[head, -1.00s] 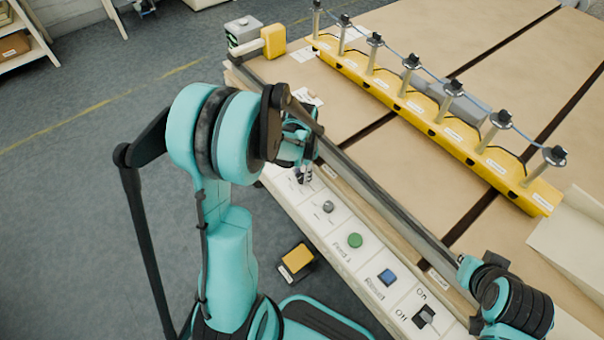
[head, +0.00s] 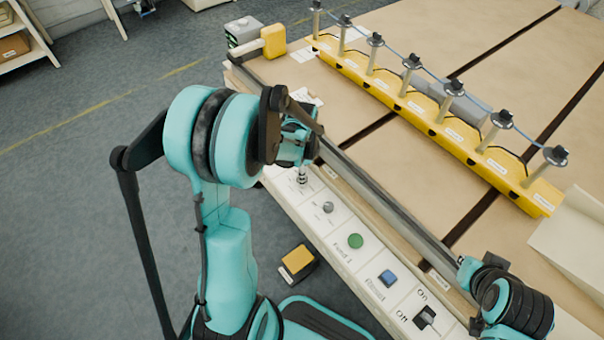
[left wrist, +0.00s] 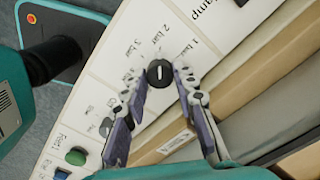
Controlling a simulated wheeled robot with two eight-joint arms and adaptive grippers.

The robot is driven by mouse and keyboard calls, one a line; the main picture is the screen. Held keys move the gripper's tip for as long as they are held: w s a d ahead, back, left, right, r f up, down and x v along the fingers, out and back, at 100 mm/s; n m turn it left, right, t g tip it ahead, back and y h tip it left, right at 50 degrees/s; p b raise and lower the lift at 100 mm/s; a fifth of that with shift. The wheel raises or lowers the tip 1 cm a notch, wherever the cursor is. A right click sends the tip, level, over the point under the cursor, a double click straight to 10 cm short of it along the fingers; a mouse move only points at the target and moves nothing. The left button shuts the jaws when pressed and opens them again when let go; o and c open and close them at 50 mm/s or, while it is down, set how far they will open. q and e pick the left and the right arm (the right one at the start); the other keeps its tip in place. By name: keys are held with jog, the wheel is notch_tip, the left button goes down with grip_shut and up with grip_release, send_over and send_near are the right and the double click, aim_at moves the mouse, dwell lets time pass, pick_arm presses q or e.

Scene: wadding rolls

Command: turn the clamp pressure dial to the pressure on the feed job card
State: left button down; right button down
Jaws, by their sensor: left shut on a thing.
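The clamp pressure dial (left wrist: 159,73) is a round black knob with a white pointer line, on a white panel marked with bar values. The line points to the upper edge of the left wrist view; which mark it meets is unclear. My left gripper (left wrist: 162,82) is shut on the dial, with a finger on either side. In the head view my left gripper (head: 302,178) is over the far end of the panel and hides most of the dial. Part of my right arm (head: 510,300) shows at the right; its fingers cannot be made out. Small white cards (head: 308,97) lie on the table, unreadable.
Along the panel are a small grey knob (head: 328,207), a green button (head: 355,240), a blue button (head: 387,277) and an on/off switch (head: 425,316). A metal rail (head: 385,207) runs beside it. A yellow bar with posts (head: 430,120) crosses the table. A yellow-topped pedal (head: 298,260) is on the floor.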

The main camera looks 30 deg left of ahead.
pick_arm(q)
jog(key=shift+m, duration=0.3)
jog(key=c, duration=1.2)
grip_release()
notch_tip(320, 180, up, 12)
jog(key=shift+f, duration=0.1)
